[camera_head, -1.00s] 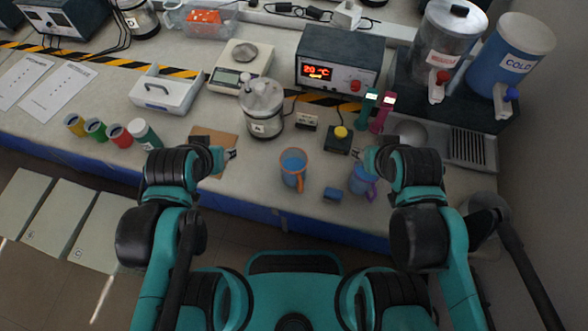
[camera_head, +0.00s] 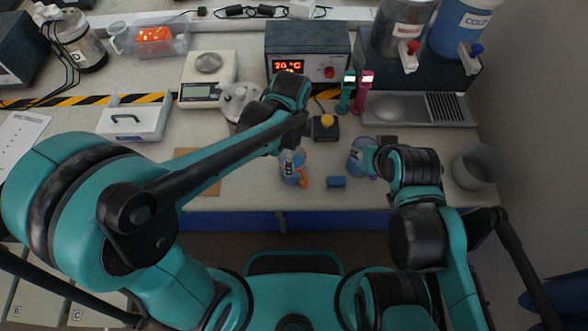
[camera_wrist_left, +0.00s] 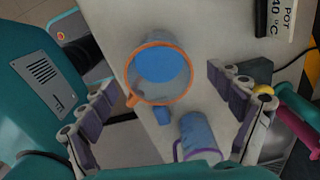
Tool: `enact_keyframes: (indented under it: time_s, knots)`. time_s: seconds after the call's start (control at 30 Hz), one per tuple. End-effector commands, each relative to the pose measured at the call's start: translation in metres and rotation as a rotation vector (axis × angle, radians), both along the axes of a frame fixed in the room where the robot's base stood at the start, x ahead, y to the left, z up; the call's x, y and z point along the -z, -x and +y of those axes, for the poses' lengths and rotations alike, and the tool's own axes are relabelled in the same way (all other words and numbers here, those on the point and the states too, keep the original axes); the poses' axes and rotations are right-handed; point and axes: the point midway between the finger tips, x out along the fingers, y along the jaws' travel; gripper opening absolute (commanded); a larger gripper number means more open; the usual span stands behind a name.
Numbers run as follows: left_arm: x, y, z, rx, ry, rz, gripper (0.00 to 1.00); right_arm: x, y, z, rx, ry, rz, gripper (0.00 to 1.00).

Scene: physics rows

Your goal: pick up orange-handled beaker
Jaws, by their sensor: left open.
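The orange-handled beaker (camera_head: 291,179), with an orange rim and blue contents, stands near the table's front edge in the head view. In the left wrist view the beaker (camera_wrist_left: 162,68) shows from above, its handle toward the lower left. My left gripper (camera_head: 290,160) is over the beaker, and in the wrist view its open fingers (camera_wrist_left: 160,82) are spread on either side of it, apart from its rim. The purple-handled beaker (camera_head: 358,158) stands to the right. My right gripper (camera_head: 371,159) is beside it, its fingers too small and hidden to read.
A small blue block (camera_head: 336,182) lies between the two beakers. A yellow-button box (camera_head: 325,128) and a lidded jar (camera_head: 240,101) stand behind, the jar partly hidden by my left arm. A grey bin (camera_head: 476,167) is at the right. A brown board (camera_head: 196,172) lies left.

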Motion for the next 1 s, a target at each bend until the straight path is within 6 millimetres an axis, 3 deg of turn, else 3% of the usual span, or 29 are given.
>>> enact_keyframes:
  time_s: [0.37,0.6,0.87,1.0]
  knots:
    - [0.039,0.001,-0.002,0.011,-0.001,0.004,0.91,0.018,0.000,0.000,0.000,0.000,0.000,0.40]
    - [0.076,0.002,-0.003,0.010,-0.001,0.003,0.91,0.039,0.000,0.000,0.000,0.000,0.000,0.40]
    - [0.078,0.002,-0.003,0.009,-0.001,0.003,0.91,0.038,0.000,0.000,0.000,0.000,0.000,0.40]
    - [0.078,0.002,-0.003,0.009,-0.001,0.003,0.57,0.038,0.000,0.000,0.000,0.000,0.000,0.40]
